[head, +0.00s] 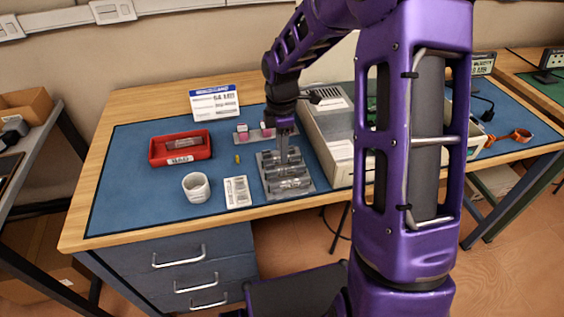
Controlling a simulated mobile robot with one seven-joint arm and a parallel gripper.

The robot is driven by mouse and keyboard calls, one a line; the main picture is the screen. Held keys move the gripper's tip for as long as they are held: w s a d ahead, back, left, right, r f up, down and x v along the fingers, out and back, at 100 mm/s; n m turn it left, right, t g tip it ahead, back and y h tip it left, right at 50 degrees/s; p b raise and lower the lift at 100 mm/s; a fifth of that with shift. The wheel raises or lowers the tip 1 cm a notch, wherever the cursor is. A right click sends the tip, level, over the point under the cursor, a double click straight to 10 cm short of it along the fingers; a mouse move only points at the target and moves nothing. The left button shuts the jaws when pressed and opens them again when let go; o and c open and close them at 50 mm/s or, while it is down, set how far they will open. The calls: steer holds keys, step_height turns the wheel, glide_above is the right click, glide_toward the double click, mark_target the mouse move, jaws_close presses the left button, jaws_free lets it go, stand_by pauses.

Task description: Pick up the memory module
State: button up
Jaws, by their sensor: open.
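My gripper (285,158) points straight down over a grey slotted holder (264,160) on the blue mat. Its fingers are at or just above the holder. They look narrow at this size and I see nothing clearly held between them. Clear or silvery pieces (290,184) lie in the holder's front slot. The slot under the fingers is partly hidden by them. A red bin (162,161) with a white label stands left on the mat, with a pale flat piece in it. I cannot tell for certain which piece is the memory module.
A white cup (196,187), a printed white packet (238,192) and a small yellow piece (238,159) are left of the holder. Pink-and-white blocks (242,132) and a sign (214,103) stand behind.

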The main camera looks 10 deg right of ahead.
mark_target(277, 161)
step_height(277, 161, down, 3)
jaws_close()
steer(key=shift+r, duration=0.1)
stand_by(0.3)
